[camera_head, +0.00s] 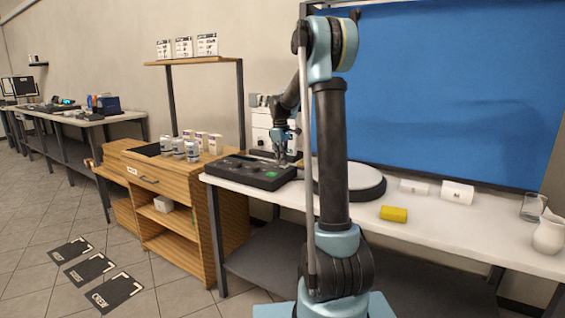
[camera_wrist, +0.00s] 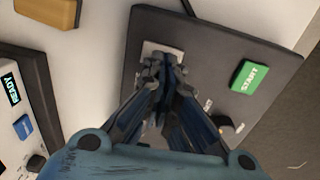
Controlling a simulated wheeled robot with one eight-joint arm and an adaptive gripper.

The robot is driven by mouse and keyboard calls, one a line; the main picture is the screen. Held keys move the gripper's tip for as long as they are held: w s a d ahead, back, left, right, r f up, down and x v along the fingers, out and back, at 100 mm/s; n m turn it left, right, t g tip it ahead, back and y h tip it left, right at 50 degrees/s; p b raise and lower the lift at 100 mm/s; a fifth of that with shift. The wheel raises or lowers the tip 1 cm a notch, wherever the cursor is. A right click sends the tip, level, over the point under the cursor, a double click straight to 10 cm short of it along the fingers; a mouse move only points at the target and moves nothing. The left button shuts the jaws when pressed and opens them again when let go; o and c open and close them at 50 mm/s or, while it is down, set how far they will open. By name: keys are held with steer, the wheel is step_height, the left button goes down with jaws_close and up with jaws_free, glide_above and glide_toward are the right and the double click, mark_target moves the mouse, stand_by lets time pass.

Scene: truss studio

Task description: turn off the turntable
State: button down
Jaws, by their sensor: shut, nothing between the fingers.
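The turntable (camera_head: 372,187) is a round white disc on a dark base on the white table, partly hidden behind my arm in the head view. Left of it lies a dark control box (camera_head: 240,172) with knobs and a green button. In the wrist view this box (camera_wrist: 205,32) shows a green START button (camera_wrist: 250,77), a black knob (camera_wrist: 226,124) and a pale plate (camera_wrist: 150,47). My gripper (camera_wrist: 163,64) is shut and empty, its fingertips over the pale plate and covering part of it. I cannot tell whether they touch it.
A white device (camera_wrist: 18,125) with a READY display and a blue button stands beside the box. A yellow block (camera_head: 393,214), white boxes (camera_head: 457,193) and a white jug (camera_head: 549,234) are on the table's right. A wooden cabinet (camera_head: 160,175) with cans stands left.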

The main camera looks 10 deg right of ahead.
stand_by(0.3)
step_height(320, 180, up, 14)
steer(key=w, duration=0.1)
steer(key=shift+w+d, duration=0.2)
steer(key=shift+d, duration=0.25)
steer(key=shift+f, duration=0.1)
steer(key=s+d+f+m, duration=0.2)
steer(key=s+f+m, duration=0.1)
steer(key=s, duration=1)
steer(key=s+d+f+m, duration=0.1)
steer(key=s+f+m, duration=0.1)
steer(key=s, duration=1.1)
steer(key=s+d+f+m+t, duration=0.1)
steer(key=s+f+m, duration=0.4)
steer(key=s+f, duration=1.4)
steer(key=s, duration=0.2)
steer(key=shift+s+d+f+t+y, duration=0.2)
steer(key=shift+s+t+y, duration=0.1)
steer(key=shift+s, duration=0.1)
steer(key=shift+d, duration=0.15)
